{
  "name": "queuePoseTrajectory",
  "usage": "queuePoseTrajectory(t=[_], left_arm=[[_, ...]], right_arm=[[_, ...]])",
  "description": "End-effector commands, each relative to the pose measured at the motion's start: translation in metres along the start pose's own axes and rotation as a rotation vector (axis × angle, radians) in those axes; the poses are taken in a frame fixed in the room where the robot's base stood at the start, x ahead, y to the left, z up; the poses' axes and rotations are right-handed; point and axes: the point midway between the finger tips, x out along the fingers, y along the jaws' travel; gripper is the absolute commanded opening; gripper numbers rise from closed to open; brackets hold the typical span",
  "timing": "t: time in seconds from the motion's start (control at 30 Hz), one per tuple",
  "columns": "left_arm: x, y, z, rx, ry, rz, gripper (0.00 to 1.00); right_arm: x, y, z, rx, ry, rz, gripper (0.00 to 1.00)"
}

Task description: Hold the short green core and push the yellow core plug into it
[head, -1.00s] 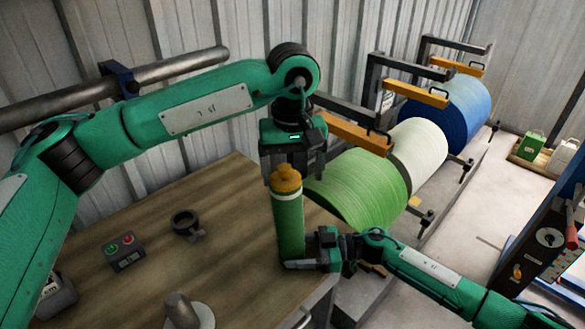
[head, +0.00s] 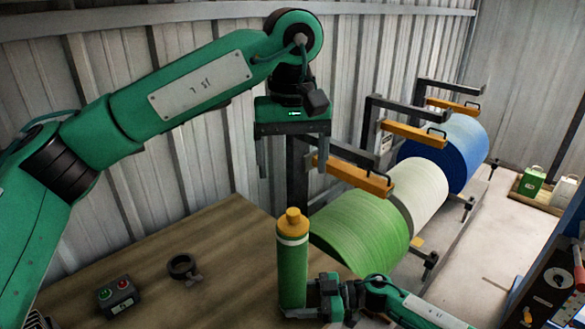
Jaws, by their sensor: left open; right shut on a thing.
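The short green core (head: 292,272) stands upright at the right end of the wooden table. The yellow core plug (head: 292,222) sits in its top end, with its knob and a yellow rim showing above a pale band. My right gripper (head: 297,312) is shut on the lower part of the green core, coming from the right. My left gripper (head: 292,172) is open and empty, its fingers pointing down, above the plug and clear of it.
A black ring-shaped clamp (head: 181,267) and a button box (head: 118,296) with red and green buttons lie on the wooden table (head: 225,240). Green (head: 365,228), white (head: 420,190) and blue (head: 457,150) rolls stand behind on a rack with orange bars.

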Motion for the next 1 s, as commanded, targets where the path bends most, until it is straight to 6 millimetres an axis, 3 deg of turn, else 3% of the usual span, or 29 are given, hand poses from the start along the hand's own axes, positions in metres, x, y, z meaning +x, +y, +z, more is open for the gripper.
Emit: queuePoseTrajectory(t=[0.33, 0.37, 0.4, 0.5, 0.8, 1.0], left_arm=[[0.0, 0.0, 0.0, 0.0, 0.0, 0.0, 0.8], [0.0, 0.0, 0.0, 0.0, 0.0, 0.0, 0.8], [0.0, 0.0, 0.0, 0.0, 0.0, 0.0, 0.8], [0.0, 0.0, 0.0, 0.0, 0.0, 0.001, 0.8], [0.0, 0.0, 0.0, 0.0, 0.0, 0.001, 0.8], [0.0, 0.0, 0.0, 0.0, 0.0, 0.001, 0.8]], right_arm=[[0.0, 0.001, -0.001, -0.001, 0.001, 0.001, 0.45], [0.0, 0.001, -0.001, -0.001, 0.001, 0.001, 0.61], [0.0, 0.001, -0.001, -0.001, 0.001, 0.001, 0.69], [0.0, 0.001, -0.001, -0.001, 0.001, 0.0, 0.83], [-0.002, 0.001, -0.001, -0.001, 0.001, 0.001, 0.83], [-0.03, 0.001, 0.0, 0.0, -0.002, 0.002, 0.83]])
